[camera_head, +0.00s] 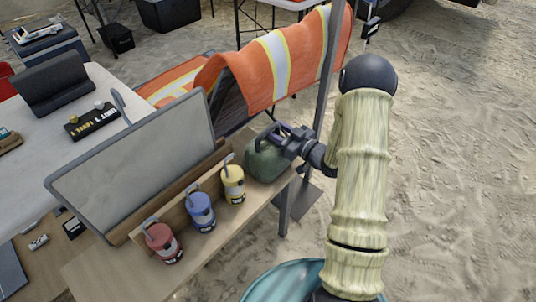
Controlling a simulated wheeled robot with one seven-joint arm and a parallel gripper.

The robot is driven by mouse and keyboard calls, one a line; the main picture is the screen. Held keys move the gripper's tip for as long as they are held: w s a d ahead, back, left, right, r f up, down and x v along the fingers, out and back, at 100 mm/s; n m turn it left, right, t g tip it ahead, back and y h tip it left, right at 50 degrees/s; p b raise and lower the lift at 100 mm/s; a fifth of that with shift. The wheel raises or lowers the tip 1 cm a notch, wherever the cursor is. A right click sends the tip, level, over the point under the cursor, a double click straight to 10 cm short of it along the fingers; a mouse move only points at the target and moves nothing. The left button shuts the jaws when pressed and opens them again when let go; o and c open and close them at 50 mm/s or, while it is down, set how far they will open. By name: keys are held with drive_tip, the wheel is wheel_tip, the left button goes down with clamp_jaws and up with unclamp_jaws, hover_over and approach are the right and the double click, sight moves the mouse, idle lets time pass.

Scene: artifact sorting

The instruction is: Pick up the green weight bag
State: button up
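The green weight bag (265,161) sits at the right end of the wooden bench, past the yellow can. It is dark green and rounded, and my gripper hides part of its top. My gripper (274,137) reaches in from the right and is at the top of the bag, overlapping its handle area. The fingers are small and dark here, so I cannot tell whether they are closed on the handle or only around or beside it. The bag appears to rest on the bench.
Yellow (233,186), blue (201,213) and red (164,244) cans with hooked handles stand in a row to the left. A framed board (135,165) leans behind them. A grey pole (328,85) and an orange vest (262,72) are close behind my gripper. Sand lies open at right.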

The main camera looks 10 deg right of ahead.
drive_tip(key=shift+c, duration=0.5)
clamp_jaws()
idle(0.8)
drive_tip(key=shift+r, duration=0.15)
idle(0.3)
